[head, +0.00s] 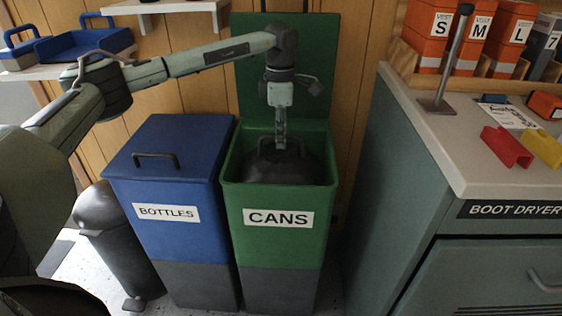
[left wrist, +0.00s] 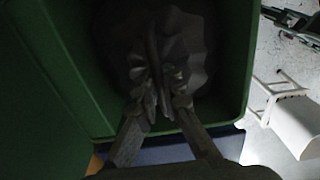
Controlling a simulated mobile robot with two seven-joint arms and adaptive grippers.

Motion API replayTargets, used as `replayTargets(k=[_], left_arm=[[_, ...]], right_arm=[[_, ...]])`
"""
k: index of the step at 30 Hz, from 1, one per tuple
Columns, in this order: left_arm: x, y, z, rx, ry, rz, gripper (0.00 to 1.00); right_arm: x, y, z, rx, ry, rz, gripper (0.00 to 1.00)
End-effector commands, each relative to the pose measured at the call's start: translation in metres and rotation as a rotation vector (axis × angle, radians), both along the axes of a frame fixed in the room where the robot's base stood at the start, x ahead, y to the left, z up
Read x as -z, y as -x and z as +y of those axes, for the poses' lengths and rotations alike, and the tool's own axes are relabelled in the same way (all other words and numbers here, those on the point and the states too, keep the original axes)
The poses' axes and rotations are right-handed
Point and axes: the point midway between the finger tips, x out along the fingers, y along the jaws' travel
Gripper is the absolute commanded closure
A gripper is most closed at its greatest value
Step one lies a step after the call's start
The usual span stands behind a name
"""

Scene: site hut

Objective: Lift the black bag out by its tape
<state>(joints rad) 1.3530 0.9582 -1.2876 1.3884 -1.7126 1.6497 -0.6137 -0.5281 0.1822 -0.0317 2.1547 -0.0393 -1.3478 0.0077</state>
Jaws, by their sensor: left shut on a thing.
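The black bag (head: 300,168) sits inside the open green CANS bin (head: 278,245), its top below the rim. It also shows dark and crumpled in the left wrist view (left wrist: 196,45). My left gripper (head: 280,146) points straight down into the bin over the bag's gathered top. Its fingers also show in the left wrist view (left wrist: 158,112), closed in on the dark gathered tape at the top of the bag. The tape is hard to tell from the bag in this shade. The bag's lower part is hidden by the bin. My right gripper is not in view.
The green lid (head: 300,60) stands open behind the bin. A shut blue BOTTLES bin (head: 170,200) adjoins on the left, with a dark grey pedal bin (head: 112,240) beyond it. The boot dryer counter (head: 440,165) stands at the right.

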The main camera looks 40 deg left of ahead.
Motion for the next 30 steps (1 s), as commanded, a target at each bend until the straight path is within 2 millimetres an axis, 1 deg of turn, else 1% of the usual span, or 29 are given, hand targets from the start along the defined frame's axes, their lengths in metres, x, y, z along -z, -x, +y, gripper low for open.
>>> replayTargets(k=[1,3,14,20,30], left_arm=[[-0.004,-0.001,0.0,0.0,0.001,-0.003,1.0],[-0.005,-0.001,0.0,0.0,0.001,-0.003,1.0],[-0.005,-0.001,0.0,0.0,0.001,-0.003,1.0],[-0.016,-0.001,0.0,0.0,0.002,-0.003,1.0],[-0.043,-0.001,0.0,0.0,0.001,-0.003,1.0]], right_arm=[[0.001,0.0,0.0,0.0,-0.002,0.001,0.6],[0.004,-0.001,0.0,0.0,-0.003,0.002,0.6],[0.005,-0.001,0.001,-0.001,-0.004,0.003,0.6],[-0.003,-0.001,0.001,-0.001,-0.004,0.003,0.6],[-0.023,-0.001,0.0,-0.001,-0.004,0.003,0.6]])
